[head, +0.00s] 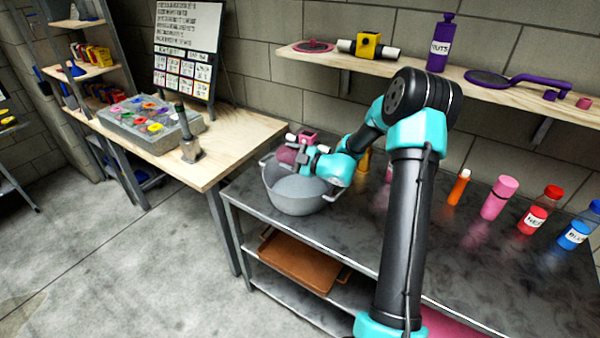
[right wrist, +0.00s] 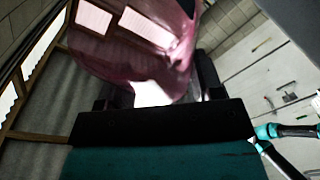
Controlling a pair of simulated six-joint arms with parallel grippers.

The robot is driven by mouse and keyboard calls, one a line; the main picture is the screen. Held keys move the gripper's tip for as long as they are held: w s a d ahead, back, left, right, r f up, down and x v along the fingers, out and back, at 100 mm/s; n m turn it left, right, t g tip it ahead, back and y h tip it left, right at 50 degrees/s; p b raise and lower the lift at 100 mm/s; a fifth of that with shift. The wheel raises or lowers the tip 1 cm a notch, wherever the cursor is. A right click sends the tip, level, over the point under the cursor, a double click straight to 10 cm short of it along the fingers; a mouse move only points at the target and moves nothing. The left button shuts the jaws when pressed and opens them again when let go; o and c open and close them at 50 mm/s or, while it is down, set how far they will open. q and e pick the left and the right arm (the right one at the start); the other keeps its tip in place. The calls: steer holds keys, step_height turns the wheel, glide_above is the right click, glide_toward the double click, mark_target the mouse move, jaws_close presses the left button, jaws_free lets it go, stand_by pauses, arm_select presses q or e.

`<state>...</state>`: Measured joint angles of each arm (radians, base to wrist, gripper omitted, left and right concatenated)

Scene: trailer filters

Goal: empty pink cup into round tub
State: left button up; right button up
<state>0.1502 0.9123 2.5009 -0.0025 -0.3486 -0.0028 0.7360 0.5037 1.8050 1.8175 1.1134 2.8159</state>
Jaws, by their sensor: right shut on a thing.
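The round tub (head: 296,203) is grey with two side handles and stands on the dark metal bench. My right gripper (head: 310,160) is shut on the pink cup (head: 288,154), which it holds over the tub's mouth and seems to tilt. In the right wrist view the cup (right wrist: 130,55) is large, pink and glossy between the fingers. Its contents and the inside of the tub cannot be made out. My left gripper is not in view.
A pink block with white ends (head: 306,137) shows just behind the cup. Bottles, including a pink one (head: 499,198) and a red-labelled one (head: 538,212), stand right on the bench (head: 465,265). A wooden shelf (head: 430,76) runs above. A wooden table (head: 235,150) adjoins at left.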

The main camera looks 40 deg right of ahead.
steer(key=shift+d+r+m, duration=0.15)
steer(key=shift+d+m, duration=0.05)
steer(key=shift+m, duration=0.1)
stand_by(1.1)
